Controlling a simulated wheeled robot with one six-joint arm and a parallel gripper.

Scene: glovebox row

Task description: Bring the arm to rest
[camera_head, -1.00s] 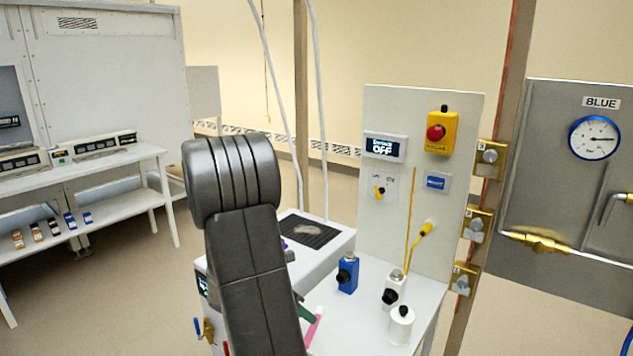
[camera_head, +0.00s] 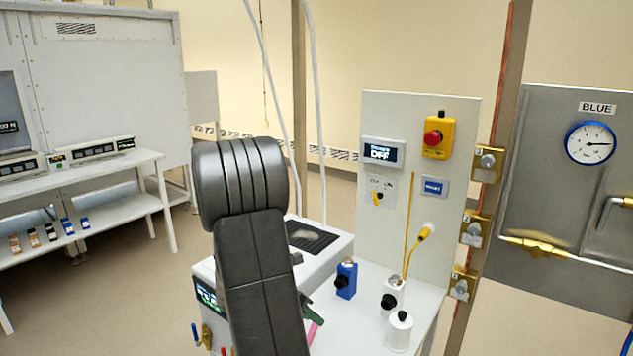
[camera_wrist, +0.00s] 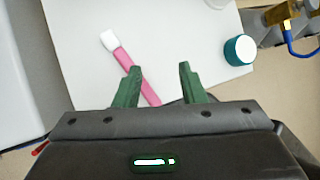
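My arm (camera_head: 255,245) is raised and bent in the head view, its thick dark link in front of the white machine. My gripper (camera_wrist: 158,82) shows in the wrist view with its two green fingers spread apart and nothing between the tips. A pink stick with a white head (camera_wrist: 125,62) lies on the white table top (camera_wrist: 190,30), partly behind the left finger. In the head view a green finger and a bit of pink show just right of the arm; the rest of the gripper is hidden behind it.
A blue bottle (camera_head: 346,279), a white bottle (camera_head: 392,296) and a white jar (camera_head: 400,333) stand on the table right of my arm. The panel (camera_head: 385,120) with a red button (camera_head: 433,138) rises behind. Shelving (camera_head: 110,212) stands left, with open floor between.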

